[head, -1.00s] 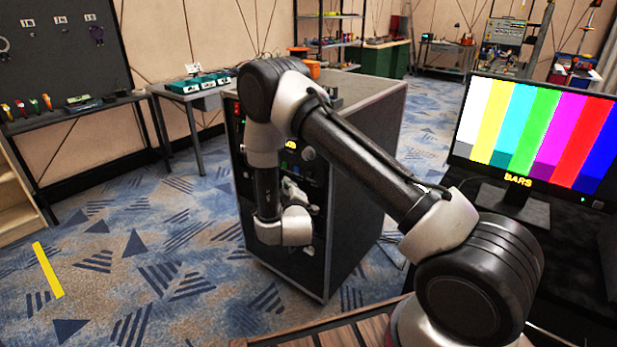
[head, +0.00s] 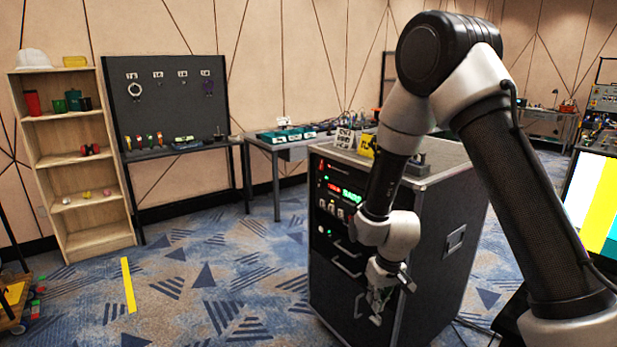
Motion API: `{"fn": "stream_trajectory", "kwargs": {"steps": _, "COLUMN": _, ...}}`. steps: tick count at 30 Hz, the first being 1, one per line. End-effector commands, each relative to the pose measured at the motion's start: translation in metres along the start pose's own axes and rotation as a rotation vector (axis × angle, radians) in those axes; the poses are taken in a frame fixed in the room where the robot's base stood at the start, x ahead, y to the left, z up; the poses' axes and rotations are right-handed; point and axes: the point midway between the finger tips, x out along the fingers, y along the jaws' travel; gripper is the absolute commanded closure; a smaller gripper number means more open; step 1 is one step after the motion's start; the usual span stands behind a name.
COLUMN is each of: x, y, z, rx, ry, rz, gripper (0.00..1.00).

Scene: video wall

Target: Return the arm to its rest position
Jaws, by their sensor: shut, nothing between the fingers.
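My arm is bent high at the elbow in the right half of the head view, with its forearm hanging down. My gripper (head: 376,318) points downward at the end of the wrist, in front of the black rack cabinet (head: 462,262). Its fingers are small in the picture and look closed, with nothing held. I cannot tell from this view how far the gripper is from the cabinet's front.
A wooden shelf (head: 98,243) and a dark tool board (head: 172,95) stand at the left. A grey table (head: 262,143) is behind the cabinet. A monitor with colour bars (head: 600,195) is at the right edge. Patterned carpet with a yellow strip (head: 128,285) lies open at left.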

Motion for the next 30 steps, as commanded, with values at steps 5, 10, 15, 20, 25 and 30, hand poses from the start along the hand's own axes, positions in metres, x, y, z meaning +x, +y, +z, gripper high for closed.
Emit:
{"fn": "stream_trajectory", "kwargs": {"steps": 5, "x": -0.107, "y": 0.015, "z": 0.050, "rx": 0.074, "ry": -0.135, "rz": -0.033, "gripper": 1.00}}
{"fn": "stream_trajectory", "kwargs": {"steps": 10, "x": -0.196, "y": 0.035, "z": 0.106, "rx": 0.133, "ry": -0.202, "rz": -0.018, "gripper": 1.00}}
{"fn": "stream_trajectory", "kwargs": {"steps": 15, "x": -0.267, "y": 0.053, "z": 0.159, "rx": 0.186, "ry": -0.181, "rz": 0.020, "gripper": 1.00}}
{"fn": "stream_trajectory", "kwargs": {"steps": 20, "x": -0.316, "y": 0.068, "z": 0.194, "rx": 0.227, "ry": -0.052, "rz": 0.066, "gripper": 1.00}}
{"fn": "stream_trajectory", "kwargs": {"steps": 25, "x": -0.353, "y": 0.076, "z": 0.210, "rx": 0.277, "ry": 0.127, "rz": 0.104, "gripper": 1.00}}
{"fn": "stream_trajectory", "kwargs": {"steps": 30, "x": -0.374, "y": 0.080, "z": 0.216, "rx": 0.309, "ry": 0.223, "rz": 0.126, "gripper": 1.00}}
